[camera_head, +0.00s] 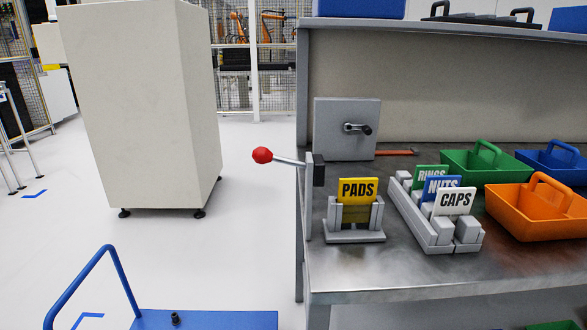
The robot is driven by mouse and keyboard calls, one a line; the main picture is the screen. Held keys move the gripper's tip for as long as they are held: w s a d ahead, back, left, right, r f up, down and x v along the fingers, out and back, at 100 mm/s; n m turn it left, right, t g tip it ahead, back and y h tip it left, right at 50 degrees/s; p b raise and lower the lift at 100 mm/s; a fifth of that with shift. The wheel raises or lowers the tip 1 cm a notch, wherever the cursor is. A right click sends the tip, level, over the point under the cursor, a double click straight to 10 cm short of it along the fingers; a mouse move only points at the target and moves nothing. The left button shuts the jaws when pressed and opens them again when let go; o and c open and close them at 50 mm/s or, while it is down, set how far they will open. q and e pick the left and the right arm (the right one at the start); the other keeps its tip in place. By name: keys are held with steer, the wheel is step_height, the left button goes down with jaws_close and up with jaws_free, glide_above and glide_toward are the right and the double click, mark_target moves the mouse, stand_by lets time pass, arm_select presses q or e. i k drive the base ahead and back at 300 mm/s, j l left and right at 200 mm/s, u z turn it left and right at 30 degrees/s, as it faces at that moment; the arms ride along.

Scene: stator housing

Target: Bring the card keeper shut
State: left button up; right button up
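A small grey card stand (354,236) is on the bench near its left end. A yellow PADS card (358,190) stands upright in it between two grey posts. To its right is a longer grey card rack (436,236) with blocks along it. It holds a green RINGS card (430,173), a blue NUTS card (441,186) and a white CAPS card (454,203). I cannot tell for certain which of the two is the card keeper, or how far it is open. Neither of my grippers is in view.
A grey box with a black crank (345,110) stands behind the cards. A red-knobbed lever (262,155) juts left from the metal bench (400,275). Green (487,167), orange (530,215) and blue (556,160) bins stand right. A blue cart (215,320) is at lower left.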

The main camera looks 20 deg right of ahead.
mark_target(262, 155)
steer(key=j, duration=0.75)
steer(key=i+j, duration=0.1)
steer(key=j, duration=0.6)
